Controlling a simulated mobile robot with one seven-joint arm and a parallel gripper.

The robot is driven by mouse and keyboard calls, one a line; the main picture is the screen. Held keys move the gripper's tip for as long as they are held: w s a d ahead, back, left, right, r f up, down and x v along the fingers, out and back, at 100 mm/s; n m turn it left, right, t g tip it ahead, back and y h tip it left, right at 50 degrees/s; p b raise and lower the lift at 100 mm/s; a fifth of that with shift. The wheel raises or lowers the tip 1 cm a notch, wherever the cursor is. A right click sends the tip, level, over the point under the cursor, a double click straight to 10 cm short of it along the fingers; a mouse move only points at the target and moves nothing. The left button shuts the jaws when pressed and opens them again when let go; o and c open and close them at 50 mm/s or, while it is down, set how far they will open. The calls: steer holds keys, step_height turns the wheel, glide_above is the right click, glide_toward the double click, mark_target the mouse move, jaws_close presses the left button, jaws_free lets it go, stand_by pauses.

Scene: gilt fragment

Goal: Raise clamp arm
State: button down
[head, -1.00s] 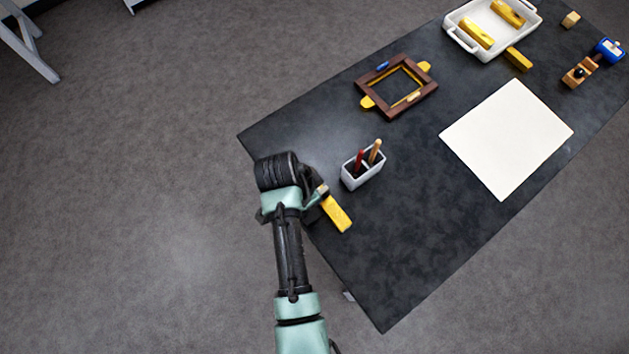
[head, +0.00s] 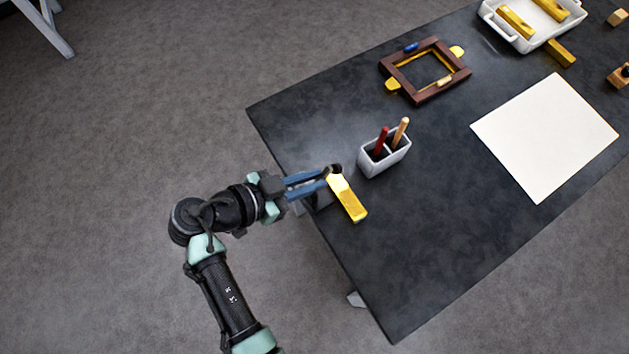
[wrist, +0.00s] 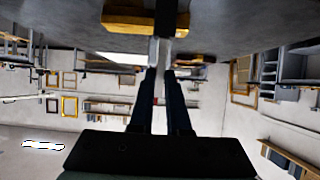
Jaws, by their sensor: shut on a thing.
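A yellow bar (head: 347,198) lies on the dark table near its left edge. A small dark part (head: 334,169), which looks like the clamp arm, sits at the bar's far end. My gripper (head: 326,174) reaches in from the left with its blue fingers closed at this dark part. In the wrist view the fingertips (wrist: 161,68) are together on a small piece, and a black part (wrist: 167,18) crosses the yellow bar (wrist: 130,18) just beyond them. The clamp's base is hidden, and I cannot tell the arm's exact angle.
A white cup (head: 384,158) with a red and a tan stick stands close right of the fingertips. A brown frame (head: 398,82), a white sheet (head: 545,135) and a white tray (head: 530,40) lie farther off. The table's front is clear.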

steer(key=shift+a+h+b, duration=0.1)
steer(key=shift+h+b, duration=0.25)
steer(key=shift+h, duration=0.05)
steer(key=c, duration=0.9)
jaws_free()
steer(key=shift+s, duration=0.1)
steer(key=p+v, duration=0.2)
steer(key=v, duration=1.1)
steer(key=shift+s, duration=0.1)
